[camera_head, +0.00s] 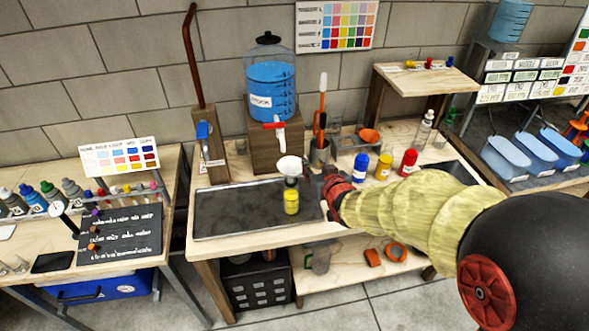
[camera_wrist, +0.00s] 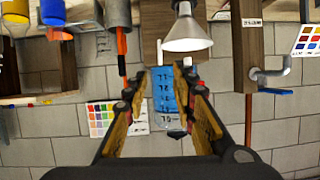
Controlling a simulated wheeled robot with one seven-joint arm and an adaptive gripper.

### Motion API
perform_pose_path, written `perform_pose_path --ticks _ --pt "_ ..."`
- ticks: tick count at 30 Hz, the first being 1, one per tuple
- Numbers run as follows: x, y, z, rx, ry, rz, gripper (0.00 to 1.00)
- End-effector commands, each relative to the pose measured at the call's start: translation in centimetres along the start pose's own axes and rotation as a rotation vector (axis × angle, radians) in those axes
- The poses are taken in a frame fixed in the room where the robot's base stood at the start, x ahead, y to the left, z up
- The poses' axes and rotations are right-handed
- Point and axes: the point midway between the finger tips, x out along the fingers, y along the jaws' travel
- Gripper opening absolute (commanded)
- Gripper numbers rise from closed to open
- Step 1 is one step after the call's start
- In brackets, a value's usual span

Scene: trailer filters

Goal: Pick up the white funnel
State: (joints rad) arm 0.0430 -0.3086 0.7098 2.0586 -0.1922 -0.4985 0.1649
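The white funnel (camera_head: 289,165) sits mouth up above a small yellow bottle (camera_head: 291,203) on the dark tray (camera_head: 237,213). Whether its stem is inside the bottle is hard to tell. My gripper (camera_head: 322,184) is just right of the funnel in the head view, apart from it. In the upside-down wrist view, the funnel (camera_wrist: 187,35) appears above my open gripper (camera_wrist: 165,78), beyond the fingertips. Nothing is between the fingers.
A blue water dispenser (camera_head: 270,88) on a wooden stand is behind the tray. A cup of tools (camera_head: 320,150) stands close behind my gripper. Blue (camera_head: 361,167), yellow (camera_head: 384,167) and red (camera_head: 408,162) bottles stand to the right. The tray's left part is clear.

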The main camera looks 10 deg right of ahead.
Motion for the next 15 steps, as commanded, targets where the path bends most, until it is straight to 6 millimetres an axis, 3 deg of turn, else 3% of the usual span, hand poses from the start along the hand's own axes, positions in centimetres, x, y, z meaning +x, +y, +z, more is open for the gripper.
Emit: perform_pose_path --ticks 11,15 --pt "3.5 0.0 0.0 0.006 0.005 0.0 0.27" --pt "5.7 0.1 0.3 0.005 0.003 0.0 0.27"
